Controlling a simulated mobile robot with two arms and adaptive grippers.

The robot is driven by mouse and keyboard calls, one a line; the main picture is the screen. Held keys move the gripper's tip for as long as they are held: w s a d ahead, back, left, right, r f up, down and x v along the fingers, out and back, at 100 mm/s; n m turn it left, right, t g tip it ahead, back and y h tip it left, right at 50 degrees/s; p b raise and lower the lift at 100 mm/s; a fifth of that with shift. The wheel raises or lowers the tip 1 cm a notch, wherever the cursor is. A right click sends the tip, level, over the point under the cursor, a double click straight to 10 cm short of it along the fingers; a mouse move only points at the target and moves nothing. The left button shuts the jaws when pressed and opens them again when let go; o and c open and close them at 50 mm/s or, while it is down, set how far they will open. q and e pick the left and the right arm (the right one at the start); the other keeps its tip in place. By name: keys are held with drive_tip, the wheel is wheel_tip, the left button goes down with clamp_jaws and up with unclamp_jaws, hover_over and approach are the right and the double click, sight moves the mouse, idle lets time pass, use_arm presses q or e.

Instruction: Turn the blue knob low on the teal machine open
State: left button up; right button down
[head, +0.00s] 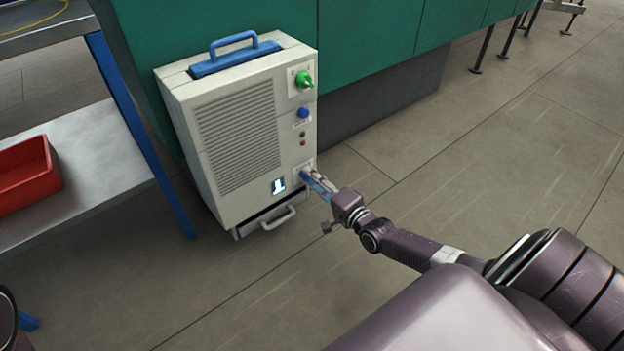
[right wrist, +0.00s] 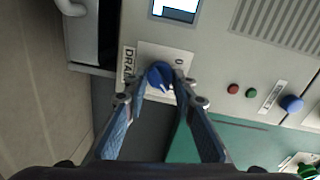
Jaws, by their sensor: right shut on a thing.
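The blue knob (right wrist: 158,75) sits low on the front of a pale grey cabinet (head: 240,150), on a light plate beside a label that reads "DRA", the rest hidden. The cabinet stands against a teal body. My right gripper (head: 312,178) reaches the cabinet's lower right corner. In the right wrist view my right gripper (right wrist: 160,88) has its two fingers on either side of the knob, shut on it. The fingers partly cover the knob and its plate, so I cannot tell its exact setting. My left gripper is not in view.
Above are a green knob (head: 304,80), another blue knob (head: 303,113) and small red and green buttons. A small screen (head: 278,186) and a drawer handle (head: 279,218) are close by. A blue-legged bench with a red bin (head: 28,176) stands left. The floor to the right is clear.

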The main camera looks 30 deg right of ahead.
drive_tip(key=shift+m, duration=0.3)
drive_tip(key=c, duration=1.6)
unclamp_jaws()
drive_tip(key=s+d, duration=0.1)
drive_tip(key=s, duration=1.1)
drive_tip(key=shift+r, duration=0.4)
